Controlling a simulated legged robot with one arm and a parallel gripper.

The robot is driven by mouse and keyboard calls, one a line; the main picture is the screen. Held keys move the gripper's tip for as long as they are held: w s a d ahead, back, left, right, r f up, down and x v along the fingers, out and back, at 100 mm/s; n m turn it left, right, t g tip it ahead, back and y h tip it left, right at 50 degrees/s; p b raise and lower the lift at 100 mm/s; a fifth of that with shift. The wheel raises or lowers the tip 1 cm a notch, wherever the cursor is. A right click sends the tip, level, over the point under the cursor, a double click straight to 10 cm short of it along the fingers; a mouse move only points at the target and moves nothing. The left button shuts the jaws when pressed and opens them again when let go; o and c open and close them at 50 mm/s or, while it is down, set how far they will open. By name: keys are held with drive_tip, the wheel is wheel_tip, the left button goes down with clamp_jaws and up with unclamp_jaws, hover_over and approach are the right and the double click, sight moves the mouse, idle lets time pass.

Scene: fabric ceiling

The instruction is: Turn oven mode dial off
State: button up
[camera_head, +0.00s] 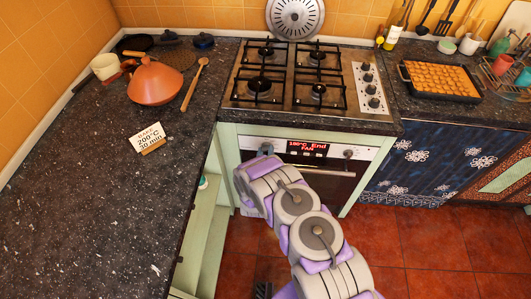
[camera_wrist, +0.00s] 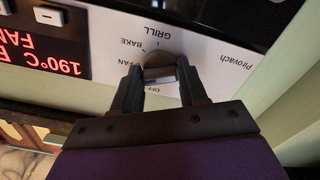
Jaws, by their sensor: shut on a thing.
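The oven mode dial (camera_wrist: 160,66) is a dark round knob on the white oven panel in the wrist view, which is upside down. Around it are the printed words GRILL, BAKE, FAN and OFF. My gripper (camera_wrist: 159,80) is shut on the dial, with one finger on each side. I cannot make out the dial's pointer clearly. The oven (camera_head: 308,170) stands under the hob in the head view. Its red display (camera_head: 306,147) shows a temperature and FAN; the wrist view's display (camera_wrist: 45,48) reads 190°C. My arm hides the dial in the head view.
Another knob (camera_head: 348,154) is on the right of the oven panel. The gas hob (camera_head: 282,104) is above. A tagine (camera_head: 157,82), wooden spoon (camera_head: 194,85) and a card (camera_head: 148,137) lie on the left counter. A full baking tray (camera_head: 406,76) is at right.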

drive_tip(key=n, duration=0.6)
drive_tip(key=shift+a+f+b, duration=0.1)
drive_tip(key=shift+b, duration=0.2)
drive_tip(key=n, duration=0.6)
drive_tip(key=shift+n, duration=0.4)
drive_tip(key=shift+s, duration=0.1)
drive_tip(key=o, duration=1.1)
drive_tip(key=shift+a, duration=0.1)
drive_tip(key=shift+c, duration=0.2)
drive_tip(key=shift+s, duration=0.1)
drive_tip(key=s+p, duration=0.3)
drive_tip(key=s, duration=1.4)
drive_tip(key=shift+a+p, duration=0.3)
drive_tip(key=shift+a, duration=0.05)
